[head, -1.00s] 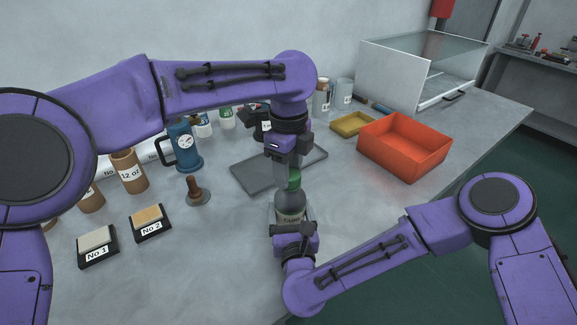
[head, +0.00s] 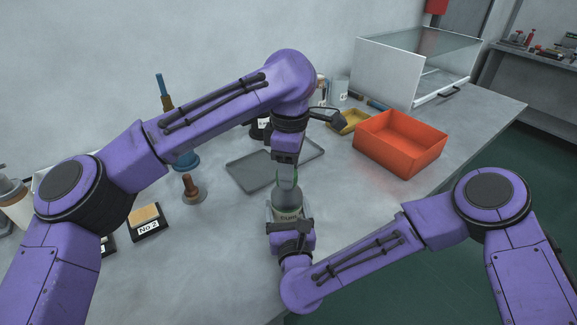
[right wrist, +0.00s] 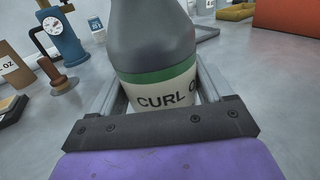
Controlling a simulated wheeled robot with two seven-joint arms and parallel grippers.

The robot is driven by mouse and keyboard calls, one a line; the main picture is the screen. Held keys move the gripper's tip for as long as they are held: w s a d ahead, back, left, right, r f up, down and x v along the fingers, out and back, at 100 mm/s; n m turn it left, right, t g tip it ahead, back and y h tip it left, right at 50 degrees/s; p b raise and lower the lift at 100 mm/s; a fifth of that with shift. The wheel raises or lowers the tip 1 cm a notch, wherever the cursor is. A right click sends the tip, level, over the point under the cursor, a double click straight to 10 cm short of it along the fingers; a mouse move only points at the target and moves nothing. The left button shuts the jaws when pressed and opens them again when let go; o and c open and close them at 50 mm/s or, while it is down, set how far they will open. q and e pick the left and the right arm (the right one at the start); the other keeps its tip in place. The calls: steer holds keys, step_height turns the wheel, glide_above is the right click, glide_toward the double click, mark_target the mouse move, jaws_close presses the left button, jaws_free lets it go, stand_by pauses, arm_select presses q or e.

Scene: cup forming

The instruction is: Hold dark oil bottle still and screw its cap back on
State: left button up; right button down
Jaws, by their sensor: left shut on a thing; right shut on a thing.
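The dark oil bottle (head: 287,203) stands upright near the front of the table. In the right wrist view the bottle (right wrist: 155,40) shows its grey body, a green band and a pale label reading "CURL O". My right gripper (right wrist: 160,88) is shut on its lower body, one finger on each side. I cannot tell how the cap sits on the neck.
A grey tray (head: 250,172) lies behind the bottle. An orange bin (head: 400,143) and a yellow tray (head: 349,121) are at right. A brown-handled tamper (head: 190,189) and the "No 2" block (head: 148,222) stand at left, near my left arm.

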arm_select(q)
steer(key=m, duration=0.2)
steer(key=shift+s+d+m, duration=0.2)
steer(key=shift+m, duration=0.2)
steer(key=shift+w+a+m, duration=0.15)
steer(key=shift+m, duration=0.15)
steer(key=o, duration=1)
steer(key=shift+w, duration=0.1)
steer(key=shift+r, duration=2.3)
steer(key=shift+c, duration=0.4)
